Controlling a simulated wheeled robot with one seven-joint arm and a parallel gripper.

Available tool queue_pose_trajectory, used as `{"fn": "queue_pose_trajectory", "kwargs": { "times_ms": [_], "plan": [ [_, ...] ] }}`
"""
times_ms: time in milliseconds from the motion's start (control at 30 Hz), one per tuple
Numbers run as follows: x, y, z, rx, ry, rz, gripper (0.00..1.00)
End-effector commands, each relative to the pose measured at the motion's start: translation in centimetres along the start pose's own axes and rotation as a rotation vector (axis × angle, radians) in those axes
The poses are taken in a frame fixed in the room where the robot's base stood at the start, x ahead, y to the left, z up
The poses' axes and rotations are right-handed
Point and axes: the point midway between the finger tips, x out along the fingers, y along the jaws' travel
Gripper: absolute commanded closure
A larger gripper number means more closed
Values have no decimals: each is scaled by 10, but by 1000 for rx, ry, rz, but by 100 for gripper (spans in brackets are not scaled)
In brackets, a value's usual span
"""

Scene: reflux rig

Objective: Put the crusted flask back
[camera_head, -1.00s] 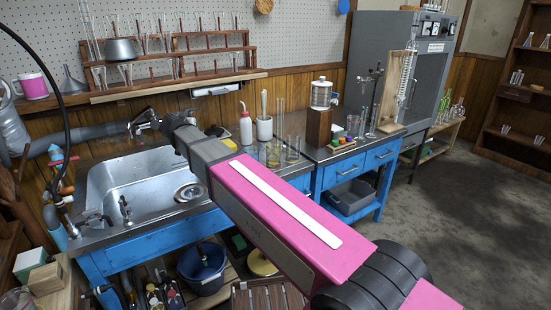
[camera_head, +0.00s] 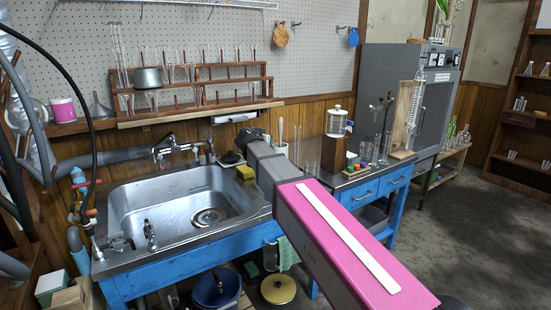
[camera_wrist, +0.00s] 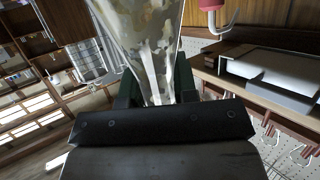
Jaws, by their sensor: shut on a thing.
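The crusted flask (camera_wrist: 145,32) is clear glass with patchy brown and pale crust, and fills the upper middle of the wrist view. My gripper (camera_wrist: 156,88) is shut on its narrower part, with a dark green finger on either side. The flask runs out of the top of the picture, so its far end is hidden. In the head view my pink and grey arm reaches over the counter right of the sink. There the flask cannot be made out, and my fingers are hidden.
The steel sink (camera_head: 180,208) lies left of my arm. A wooden rack (camera_head: 200,93) of glassware is on the pegboard. Right of my arm are a wooden block with a jar (camera_head: 337,122), a metal stand (camera_head: 383,130) and a coiled glass condenser (camera_head: 415,103). Floor at the right is clear.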

Motion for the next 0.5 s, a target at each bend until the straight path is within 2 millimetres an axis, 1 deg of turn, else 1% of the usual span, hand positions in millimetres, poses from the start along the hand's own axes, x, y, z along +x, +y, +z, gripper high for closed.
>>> {"fn": "queue_pose_trajectory", "kwargs": {
  "times_ms": [33,100,233,333,500],
  "plan": [
    [13,2,2,-1,-1,1,100],
    [27,7,5,0,-1,2,100],
    [49,13,10,0,-1,1,100],
    [59,16,13,-1,0,-1,100],
    [65,18,15,-1,0,-2,100]
  ]
}}
